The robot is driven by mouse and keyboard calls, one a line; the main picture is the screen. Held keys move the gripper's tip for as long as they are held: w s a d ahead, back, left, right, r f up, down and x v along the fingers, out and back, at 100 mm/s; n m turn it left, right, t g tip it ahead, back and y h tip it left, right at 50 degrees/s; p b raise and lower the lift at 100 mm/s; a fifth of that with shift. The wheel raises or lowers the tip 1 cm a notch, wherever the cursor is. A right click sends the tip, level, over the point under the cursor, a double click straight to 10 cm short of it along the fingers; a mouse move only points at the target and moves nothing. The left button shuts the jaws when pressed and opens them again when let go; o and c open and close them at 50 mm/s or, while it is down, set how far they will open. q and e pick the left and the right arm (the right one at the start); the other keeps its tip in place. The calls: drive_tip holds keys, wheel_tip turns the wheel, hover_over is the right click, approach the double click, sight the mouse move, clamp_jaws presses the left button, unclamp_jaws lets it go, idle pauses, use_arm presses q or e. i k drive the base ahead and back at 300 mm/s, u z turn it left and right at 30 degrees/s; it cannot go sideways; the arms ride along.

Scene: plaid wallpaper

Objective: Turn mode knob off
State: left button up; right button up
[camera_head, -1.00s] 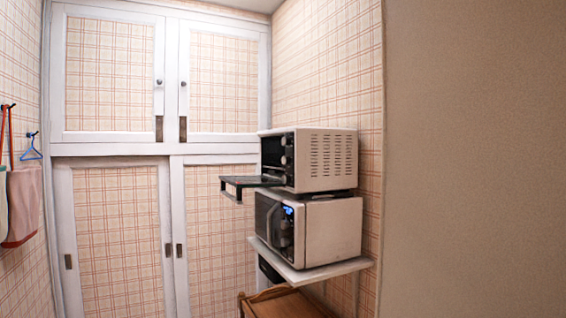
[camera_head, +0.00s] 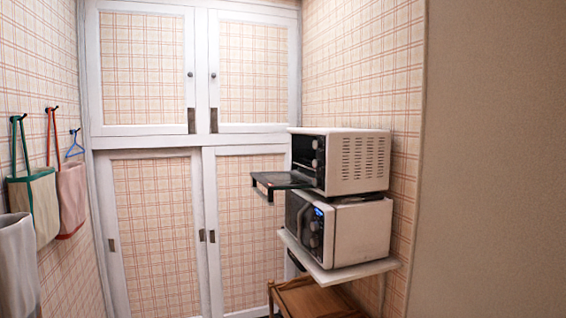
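A white toaster oven (camera_head: 357,162) stands on top of a microwave (camera_head: 357,232), right of the middle in the head view. Its dark front faces left, and its door (camera_head: 282,180) is folded down flat. Several small dark knobs (camera_head: 315,163) show on its front panel at a steep angle. The microwave also has knobs (camera_head: 313,226) beside a lit blue display. I cannot read which knob is the mode knob or how any knob is set. Neither of my grippers is in view.
The appliances rest on a white wall shelf (camera_head: 335,273), with a wooden stand (camera_head: 310,298) below. White-framed cabinet doors (camera_head: 155,235) fill the back. Bags (camera_head: 35,205) and a blue hanger (camera_head: 74,148) hang on the left wall. A plain wall (camera_head: 495,170) stands at the right. The space left of the oven looks clear.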

sight(317, 164)
drive_tip(key=u, duration=1)
drive_tip(key=i, duration=2.65)
drive_tip(key=z, duration=2.05)
